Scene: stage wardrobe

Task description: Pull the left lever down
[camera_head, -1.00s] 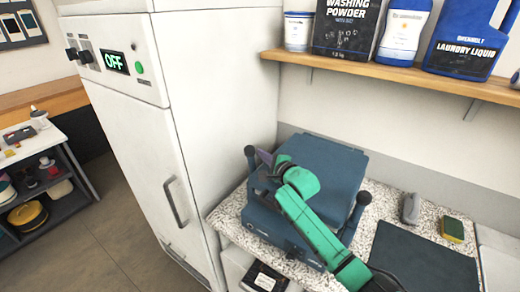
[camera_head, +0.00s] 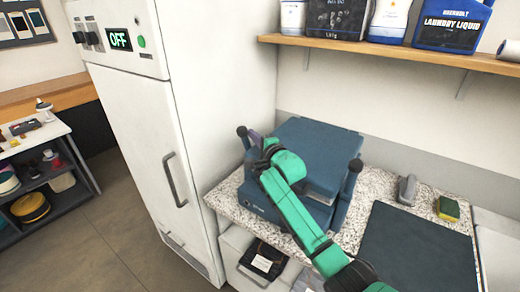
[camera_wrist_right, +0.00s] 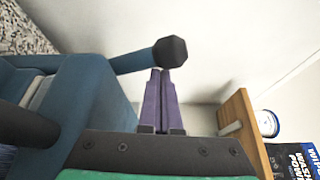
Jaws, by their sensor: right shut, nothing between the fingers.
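A blue press (camera_head: 318,155) stands on the speckled counter, with a lever on each side. The left lever (camera_head: 242,131) points up and ends in a dark knob. The right lever (camera_head: 355,166) also stands up. My right gripper (camera_head: 256,138), with purple fingers, is at the left lever, just right of its knob in the head view. In the right wrist view the shut, empty fingers (camera_wrist_right: 161,74) point at the knob (camera_wrist_right: 170,52) and their tips are very close to it. I cannot tell if they touch. My green right arm crosses in front of the press. My left gripper is out of view.
A tall white cabinet (camera_head: 180,120) with an OFF display stands close left of the press. A wooden shelf (camera_head: 400,50) with laundry supplies hangs above. A grey iron-like object (camera_head: 407,188), a sponge (camera_head: 447,208) and a dark mat (camera_head: 415,250) lie to the right.

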